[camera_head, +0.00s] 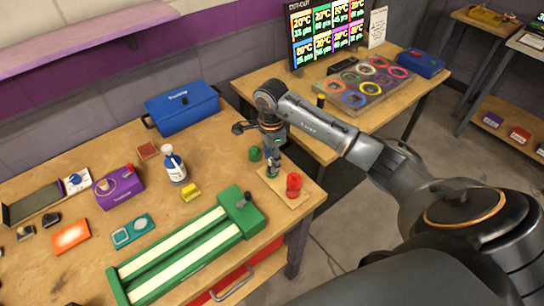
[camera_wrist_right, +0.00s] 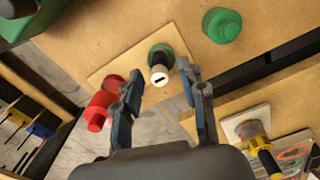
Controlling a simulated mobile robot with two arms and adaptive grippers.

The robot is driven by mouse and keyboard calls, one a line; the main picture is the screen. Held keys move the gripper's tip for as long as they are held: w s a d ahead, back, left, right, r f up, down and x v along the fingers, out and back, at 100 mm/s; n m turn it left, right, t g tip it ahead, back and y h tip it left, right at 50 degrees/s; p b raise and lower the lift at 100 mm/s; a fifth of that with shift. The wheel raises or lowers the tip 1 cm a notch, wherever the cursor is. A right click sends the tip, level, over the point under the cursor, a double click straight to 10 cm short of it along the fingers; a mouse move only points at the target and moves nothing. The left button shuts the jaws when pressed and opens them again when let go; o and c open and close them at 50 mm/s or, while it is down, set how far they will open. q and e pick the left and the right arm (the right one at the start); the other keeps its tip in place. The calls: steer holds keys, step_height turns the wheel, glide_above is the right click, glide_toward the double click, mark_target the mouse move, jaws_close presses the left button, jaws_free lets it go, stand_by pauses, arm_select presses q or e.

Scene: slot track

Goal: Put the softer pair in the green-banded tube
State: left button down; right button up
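A dark tube with a green band (camera_wrist_right: 166,52) stands on a small wooden board (camera_wrist_right: 133,55); its pale end with a dark slot faces the right wrist camera. My right gripper (camera_wrist_right: 160,97) is open, its fingers on either side of the tube's line, with nothing seen between them. In the head view the right gripper (camera_head: 272,170) points down over the board (camera_head: 266,174) and hides most of the tube. A red capped piece (camera_wrist_right: 99,111) is at the board's edge, also in the head view (camera_head: 293,185). No pair is clearly identifiable. My left gripper is out of view.
A green two-slot track (camera_head: 180,262) lies in front. A loose green cap-like piece (camera_head: 254,154) sits behind the board. A blue toolbox (camera_head: 182,108), bottle (camera_head: 175,166) and purple box (camera_head: 117,188) stand left. A second table holds colored rings (camera_head: 354,99).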

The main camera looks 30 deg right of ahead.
steer(key=shift+d, duration=0.15)
steer(key=shift+r, duration=0.3)
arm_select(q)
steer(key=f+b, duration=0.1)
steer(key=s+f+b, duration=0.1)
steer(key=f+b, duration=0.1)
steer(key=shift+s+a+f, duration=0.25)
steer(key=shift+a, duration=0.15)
arm_select(e)
step_height(320, 180, up, 12)
steer(key=shift+f, duration=0.2)
